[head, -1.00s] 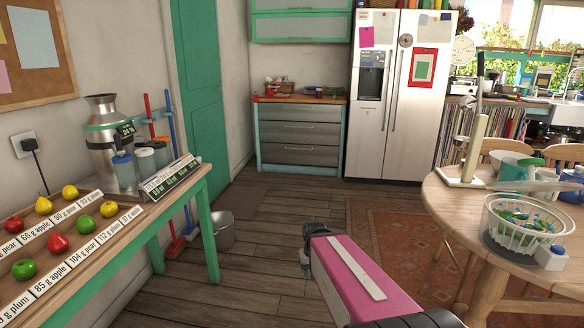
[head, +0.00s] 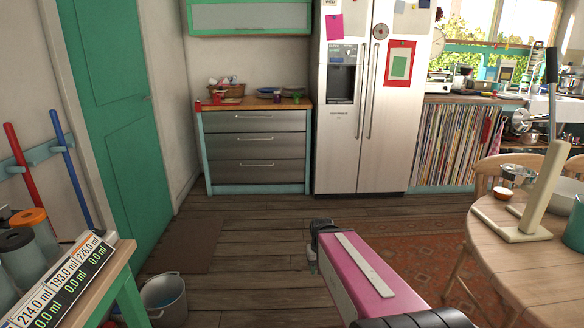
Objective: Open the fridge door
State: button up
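The fridge (head: 340,150) is a tall silver two-door unit against the back wall, with both doors closed. Two long vertical handles (head: 367,92) stand side by side at the middle seam. The left door has a dark dispenser (head: 341,73). The right door carries a red and green paper (head: 400,64). My pink arm reaches forward from the bottom, and my gripper (head: 316,245) is at its far end, low over the floor and well short of the fridge. The gripper is small and dark here, and its fingers cannot be made out.
A drawer cabinet (head: 255,150) stands left of the fridge, and a shelf of records (head: 456,146) stands right. A round wooden table (head: 505,262) is at right with chairs. A bucket (head: 164,298) and a table (head: 100,290) are at left. Wooden floor and a red rug lie clear ahead.

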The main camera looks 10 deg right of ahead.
aim_at(399, 57)
jog(key=i+z, duration=0.2)
jog(key=i, duration=0.65)
jog(key=i+j+z, duration=0.1)
jog(key=i+z, duration=0.15)
jog(key=i, duration=0.65)
jog(key=i+l+z, duration=0.15)
jog(key=i+z, duration=0.3)
jog(key=i, duration=0.2)
jog(key=i+z, duration=0.45)
jog(key=i, duration=0.2)
jog(key=i+j+z, duration=0.3)
jog(key=i+z, duration=0.15)
jog(key=i, duration=0.15)
